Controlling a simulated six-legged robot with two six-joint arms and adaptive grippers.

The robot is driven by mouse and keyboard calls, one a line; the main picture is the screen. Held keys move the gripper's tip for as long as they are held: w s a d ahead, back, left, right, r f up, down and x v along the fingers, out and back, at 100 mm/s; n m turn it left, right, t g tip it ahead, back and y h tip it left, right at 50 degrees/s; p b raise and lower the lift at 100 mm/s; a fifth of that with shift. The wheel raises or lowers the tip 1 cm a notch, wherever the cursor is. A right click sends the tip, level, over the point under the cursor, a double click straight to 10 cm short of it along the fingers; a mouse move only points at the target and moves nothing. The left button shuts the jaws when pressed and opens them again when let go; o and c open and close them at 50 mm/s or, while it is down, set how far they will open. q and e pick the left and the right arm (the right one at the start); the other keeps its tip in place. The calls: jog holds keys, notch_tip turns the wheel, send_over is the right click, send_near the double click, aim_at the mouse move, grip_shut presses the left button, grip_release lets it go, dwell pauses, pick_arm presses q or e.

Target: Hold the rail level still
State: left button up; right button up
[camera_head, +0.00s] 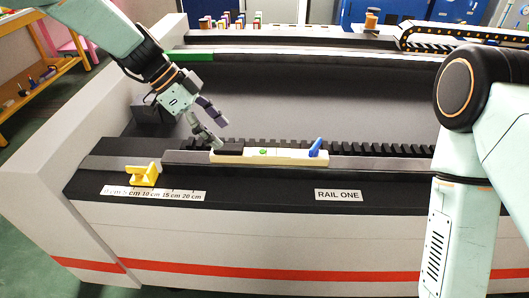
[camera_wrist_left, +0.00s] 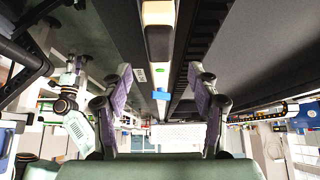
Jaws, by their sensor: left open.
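The rail level (camera_head: 286,156) is a pale bar lying along the dark rail, with a green vial, a black pad at its left end and a blue lever (camera_head: 316,147) at its right. My left gripper (camera_head: 215,130) is open, its fingertips by the black-padded end. In the left wrist view the level (camera_wrist_left: 158,14) runs between the two spread fingers (camera_wrist_left: 161,76), apart from both. My right arm stands at the right in the head view, its gripper out of frame. In the left wrist view an arm's end shows small at the left, its jaws unclear.
A RAIL ONE label (camera_head: 338,195) is on the front ledge. A toothed black strip (camera_head: 370,148) runs behind the level. Small coloured parts stand on the back ledge.

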aim_at(233, 147)
pick_arm(q)
jog(key=shift+b+x, duration=1.5)
jog(key=shift+x, duration=1.8)
jog(key=shift+c, duration=0.5)
grip_shut()
